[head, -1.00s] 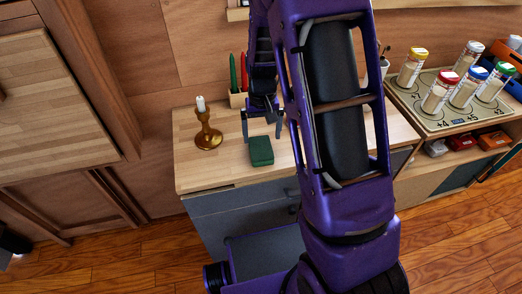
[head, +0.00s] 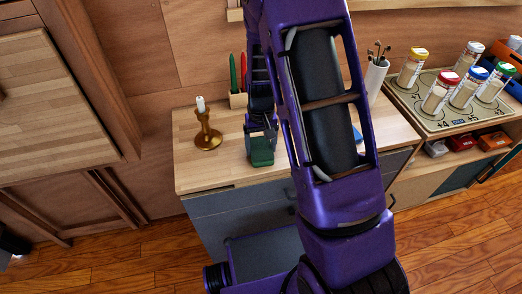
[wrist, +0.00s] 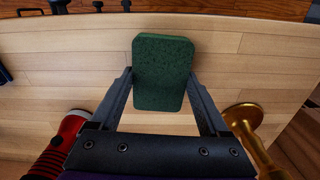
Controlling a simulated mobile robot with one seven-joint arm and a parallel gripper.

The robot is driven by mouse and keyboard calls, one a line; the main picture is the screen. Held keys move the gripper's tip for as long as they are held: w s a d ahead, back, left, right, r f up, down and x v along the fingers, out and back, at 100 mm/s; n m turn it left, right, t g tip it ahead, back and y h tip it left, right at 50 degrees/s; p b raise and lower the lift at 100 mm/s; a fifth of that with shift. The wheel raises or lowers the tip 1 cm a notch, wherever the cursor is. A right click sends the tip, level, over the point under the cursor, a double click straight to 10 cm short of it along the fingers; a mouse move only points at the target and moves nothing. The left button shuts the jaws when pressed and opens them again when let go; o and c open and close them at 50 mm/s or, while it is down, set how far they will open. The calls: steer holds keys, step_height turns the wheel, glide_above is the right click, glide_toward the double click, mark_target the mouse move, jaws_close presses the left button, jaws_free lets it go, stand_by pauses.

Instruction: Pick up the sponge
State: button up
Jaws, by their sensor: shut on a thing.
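The sponge (head: 262,150) is a dark green rounded block on the wooden counter top, near its front edge. In the wrist view the sponge (wrist: 163,70) sits between my two fingertips, its far end sticking out beyond them. My gripper (head: 261,134) reaches down from above and is shut on the sponge, one finger against each side. In the wrist view my gripper (wrist: 162,80) shows both dark fingers. I cannot tell whether the sponge is lifted off the counter.
A brass candlestick (head: 207,134) with a white candle stands left of the sponge. Red and green pens stand in a wooden holder (head: 237,100) behind. A white cup (head: 376,80) holds brushes at the back right. Several spice jars stand on a board (head: 430,115) further right.

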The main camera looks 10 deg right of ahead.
mark_target(261, 147)
steer(key=shift+r, duration=0.1)
steer(key=shift+c, duration=0.2)
step_height(261, 147, up, 10)
steer(key=shift+p, duration=0.45)
steer(key=o, duration=0.6)
steer(key=c, duration=0.5)
steer(key=shift+s+d+r+n, duration=0.1)
steer(key=shift+s+r+n, duration=0.3)
steer(key=shift+s+r, duration=0.35)
